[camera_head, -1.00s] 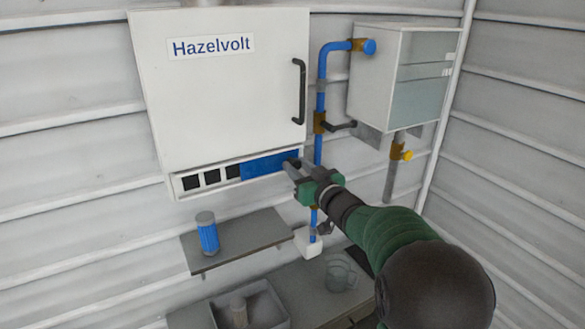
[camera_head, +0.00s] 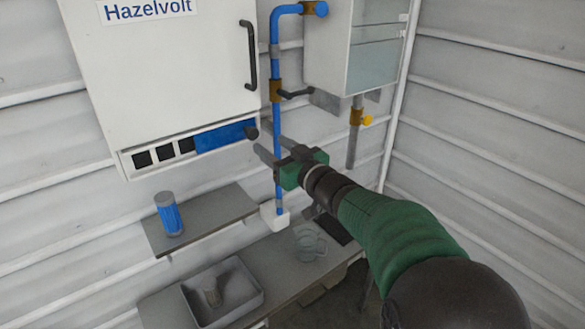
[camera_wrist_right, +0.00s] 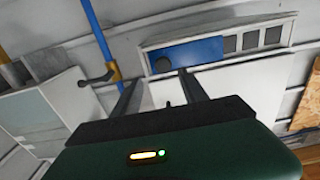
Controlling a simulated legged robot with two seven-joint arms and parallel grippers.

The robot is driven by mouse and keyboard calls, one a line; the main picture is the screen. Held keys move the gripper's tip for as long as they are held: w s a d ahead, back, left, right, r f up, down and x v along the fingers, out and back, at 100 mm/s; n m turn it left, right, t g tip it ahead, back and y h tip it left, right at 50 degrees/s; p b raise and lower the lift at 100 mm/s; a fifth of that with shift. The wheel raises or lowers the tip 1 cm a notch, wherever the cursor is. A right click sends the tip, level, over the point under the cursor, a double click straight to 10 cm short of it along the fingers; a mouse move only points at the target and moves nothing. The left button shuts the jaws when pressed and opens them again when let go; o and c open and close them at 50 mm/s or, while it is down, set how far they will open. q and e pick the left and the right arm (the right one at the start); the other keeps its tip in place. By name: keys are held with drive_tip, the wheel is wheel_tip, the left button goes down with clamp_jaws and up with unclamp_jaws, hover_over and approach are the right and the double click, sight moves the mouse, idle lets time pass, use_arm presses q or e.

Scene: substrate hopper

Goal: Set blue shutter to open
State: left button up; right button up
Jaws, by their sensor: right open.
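The blue shutter (camera_head: 222,137) is a flat blue panel in the slotted strip along the bottom of the white cabinet. It fills the right part of the strip, with a dark knob (camera_head: 252,133) at its right end. The shutter also shows in the right wrist view (camera_wrist_right: 190,53), with the knob (camera_wrist_right: 162,64) at its left end there. My right gripper (camera_head: 270,146) is open and empty, just right of the knob and apart from it. In the wrist view its two fingers (camera_wrist_right: 160,92) point toward the strip, the knob lying between their lines. My left gripper is not in view.
Dark square openings (camera_head: 163,153) lie left of the shutter. A blue vertical pipe (camera_head: 277,130) with a dark-handled valve (camera_head: 294,94) runs close by my right gripper. Below are a shelf (camera_head: 215,222) with a blue canister (camera_head: 168,214) and a grey tray (camera_head: 245,301).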

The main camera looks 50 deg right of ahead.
drive_tip(key=p+v, duration=0.1)
drive_tip(key=v, duration=0.8)
drive_tip(key=shift+a, duration=0.2)
drive_tip(key=shift+s+d, duration=0.1)
drive_tip(key=shift+d, duration=0.05)
drive_tip(key=w+a+f+g+b, duration=0.2)
drive_tip(key=a+f+b, duration=0.1)
drive_tip(key=f, duration=0.7)
drive_tip(key=w+a+f+g+y+b, duration=0.1)
drive_tip(key=w+a+f+g+b, duration=0.15)
drive_tip(key=f, duration=0.65)
drive_tip(key=w+a+f+g+b, duration=0.2)
drive_tip(key=a+f+g+b, duration=0.15)
drive_tip(key=f, duration=0.65)
drive_tip(key=s+a+f+n+g+y+b, duration=0.1)
drive_tip(key=s+a+f+g+b, duration=0.2)
drive_tip(key=s+a+f, duration=0.2)
drive_tip(key=s+a+f+n+g+y+b, duration=0.1)
drive_tip(key=s+a+f, duration=0.4)
drive_tip(key=a+f, duration=0.7)
wheel_tip(320, 180, down, 2)
drive_tip(key=g+y+b, duration=0.1)
drive_tip(key=g+b, duration=0.1)
drive_tip(key=shift+s+f+n+g, duration=0.2)
drive_tip(key=shift+s+n+g, duration=0.2)
